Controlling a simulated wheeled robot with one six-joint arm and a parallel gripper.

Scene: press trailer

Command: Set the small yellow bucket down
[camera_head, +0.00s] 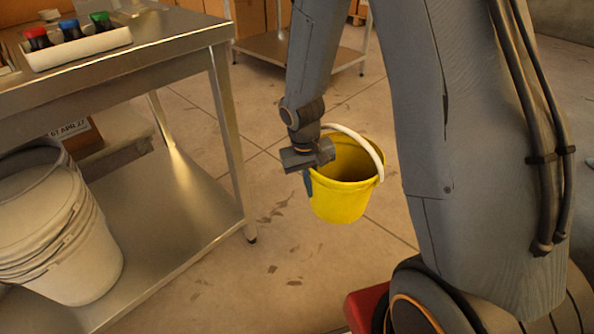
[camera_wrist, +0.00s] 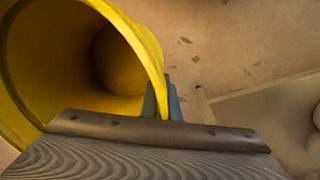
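The small yellow bucket (camera_head: 342,190) with a white handle hangs off my gripper in the head view, roughly upright with its mouth up. My gripper (camera_head: 308,182) is at the bucket's left rim. In the wrist view, the fingertips (camera_wrist: 163,100) sit on both sides of the yellow rim, and the bucket (camera_wrist: 150,50) fills the upper left. The bucket's underside is hidden, and its exact height above the floor is hard to tell; the floor shows below it.
A steel table (camera_head: 160,45) stands at the left, with a white tray (camera_head: 85,47) of coloured-capped bottles on top. Stacked white buckets (camera_head: 75,250) stand on its lower shelf. Tiled floor (camera_head: 240,285) is open between the table and my arm. Another low steel shelf (camera_head: 335,58) stands behind.

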